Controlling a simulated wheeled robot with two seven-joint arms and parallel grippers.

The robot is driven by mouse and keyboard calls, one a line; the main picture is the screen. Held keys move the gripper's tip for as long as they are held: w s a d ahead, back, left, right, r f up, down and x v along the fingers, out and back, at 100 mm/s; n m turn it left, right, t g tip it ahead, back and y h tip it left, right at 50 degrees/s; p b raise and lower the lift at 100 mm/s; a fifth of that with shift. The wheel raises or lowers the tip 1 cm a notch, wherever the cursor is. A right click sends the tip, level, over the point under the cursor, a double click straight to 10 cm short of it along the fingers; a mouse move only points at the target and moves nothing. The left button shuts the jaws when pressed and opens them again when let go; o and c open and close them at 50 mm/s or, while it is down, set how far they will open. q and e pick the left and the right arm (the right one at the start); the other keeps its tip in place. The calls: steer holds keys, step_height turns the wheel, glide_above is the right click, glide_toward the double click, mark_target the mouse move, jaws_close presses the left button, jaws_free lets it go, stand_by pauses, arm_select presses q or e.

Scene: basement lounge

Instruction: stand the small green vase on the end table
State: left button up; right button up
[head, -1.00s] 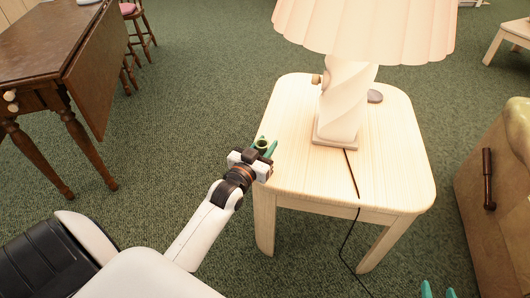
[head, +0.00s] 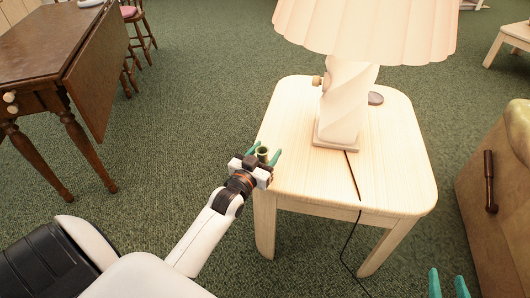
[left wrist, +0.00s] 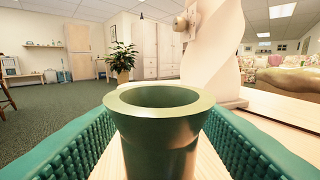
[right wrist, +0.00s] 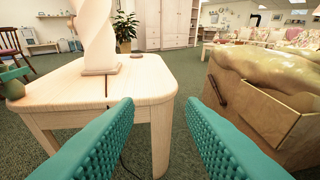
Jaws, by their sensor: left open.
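The small green vase (head: 263,154) is upright at the left edge of the end table (head: 390,180). In the left wrist view the vase (left wrist: 160,125) fills the centre, its round mouth facing up, with pale tabletop around its lower part; its base is hidden. My left gripper (head: 265,155) is open, with one finger on each side of the vase and gaps between. A green shape at the left of the right wrist view looks like the vase (right wrist: 15,89). My right gripper (head: 448,284) is open and empty, in front of the table's right side.
A lamp (head: 342,105) with a wide pleated shade stands on the table, its cord (head: 352,175) running over the front edge. A small dark disc (head: 376,97) lies beside it.

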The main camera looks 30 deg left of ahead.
arm_select(q)
steer(key=shift+r, duration=0.15)
steer(key=shift+s, duration=0.2)
steer(key=s+p, duration=0.2)
steer(key=s, duration=0.8)
steer(key=s+d+f+m+g+h, duration=0.2)
steer(key=s+d+m+g, duration=0.1)
steer(key=s+d+g, duration=0.7)
steer(key=s+d, duration=0.1)
steer(key=d, duration=0.3)
steer(key=shift+d+f, duration=0.15)
steer(key=shift+f, duration=0.1)
arm_select(e)
steer(key=s+d+f+g+h, duration=0.2)
steer(key=s+d+f+g, duration=0.1)
steer(key=s+f+g, duration=0.3)
steer(key=shift+s+f+g, duration=0.4)
steer(key=shift+s+f, duration=0.1)
steer(key=shift+f, duration=0.2)
arm_select(q)
steer(key=shift+p, duration=0.4)
arm_select(e)
steer(key=shift+w, duration=0.1)
